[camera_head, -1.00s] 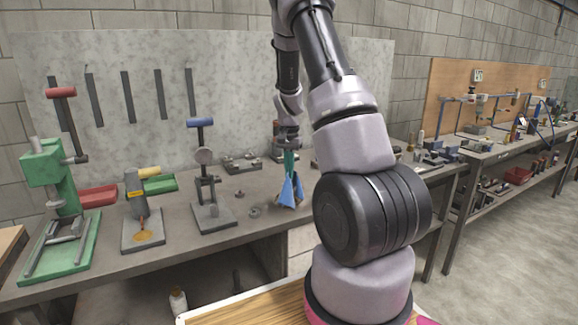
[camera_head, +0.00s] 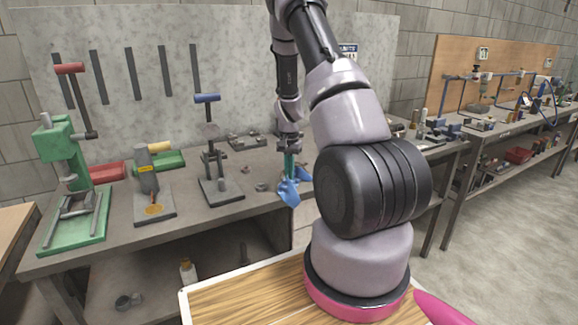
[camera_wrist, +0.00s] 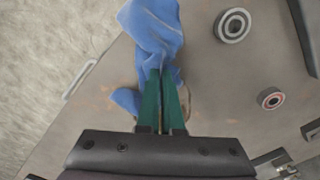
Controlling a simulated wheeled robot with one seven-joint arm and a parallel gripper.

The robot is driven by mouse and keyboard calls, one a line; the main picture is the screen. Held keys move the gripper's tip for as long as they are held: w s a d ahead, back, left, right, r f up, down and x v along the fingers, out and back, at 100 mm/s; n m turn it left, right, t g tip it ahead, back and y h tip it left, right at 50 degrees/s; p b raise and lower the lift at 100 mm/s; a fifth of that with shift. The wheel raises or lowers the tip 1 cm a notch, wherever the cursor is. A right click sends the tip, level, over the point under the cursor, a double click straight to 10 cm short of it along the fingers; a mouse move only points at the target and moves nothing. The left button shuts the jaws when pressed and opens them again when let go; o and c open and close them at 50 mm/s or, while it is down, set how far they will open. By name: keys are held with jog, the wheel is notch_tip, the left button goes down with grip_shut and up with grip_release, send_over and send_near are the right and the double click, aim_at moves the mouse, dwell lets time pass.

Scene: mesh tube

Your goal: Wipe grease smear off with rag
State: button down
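The blue rag (camera_head: 289,192) hangs from my gripper (camera_head: 290,164) at the front edge of the workbench. In the wrist view the rag (camera_wrist: 152,28) is bunched around the green fingertips of my gripper (camera_wrist: 160,80), which are close together with cloth between them. A yellow-brown patch that looks like the grease smear (camera_head: 154,210) lies on the base plate of the small grey press (camera_head: 147,180). The patch is well to the left of my gripper and apart from the rag. Whether the rag's lower end touches the bench is unclear.
A lever press with a blue handle (camera_head: 208,140) stands between my gripper and the grey press. A green press (camera_head: 65,170) stands at the far left. Small ring-shaped parts (camera_wrist: 233,25) lie on the bench near the rag. A wooden top (camera_head: 240,301) lies in front.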

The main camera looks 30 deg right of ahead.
jog(key=shift+f, duration=0.1)
grip_release()
jog(key=shift+f, duration=0.15)
jog(key=shift+f, duration=1)
grip_shut()
jog(key=shift+r, duration=0.35)
jog(key=shift+r, duration=0.2)
